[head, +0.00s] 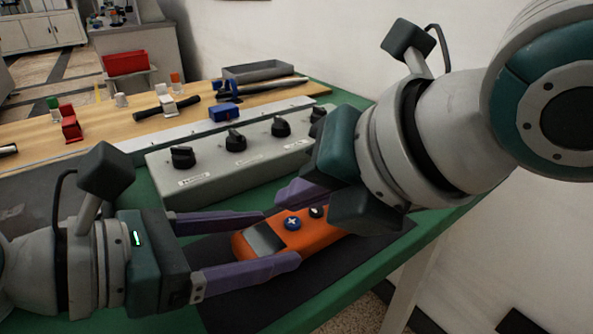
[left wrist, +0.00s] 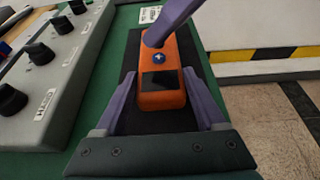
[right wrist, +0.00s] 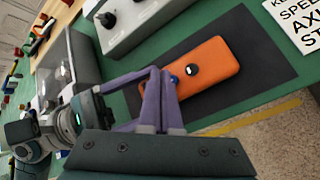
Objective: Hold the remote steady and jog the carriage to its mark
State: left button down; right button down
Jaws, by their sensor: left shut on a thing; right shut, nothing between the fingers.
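The orange remote (head: 322,234) lies on a dark mat (head: 262,300) with its screen toward my left gripper. It has a blue button (head: 292,223) with a white mark and a black-and-white button (right wrist: 191,71). My left gripper (head: 281,238) is shut on the remote's screen end, one finger along each side, as the left wrist view (left wrist: 160,80) shows. My right gripper (right wrist: 166,76) is shut and empty, its fingertips close to the blue button; I cannot tell whether they touch it. A blue block (head: 224,113) sits by the pale rail; I cannot tell if it is the carriage. No mark is clear.
A grey control box (head: 235,152) with several black knobs stands behind the remote. Beyond it, a wooden board (head: 110,122) carries a red clamp-like piece (head: 70,124), black rods and small parts. A grey tray (head: 256,71) is at the back. The green table's edge is close in front.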

jog(key=shift+f, duration=0.15)
jog(key=shift+f, duration=0.3)
jog(key=shift+f, duration=0.4)
dwell(0.7)
dwell(0.4)
jog(key=shift+r, duration=0.9)
jog(key=shift+r, duration=2.45)
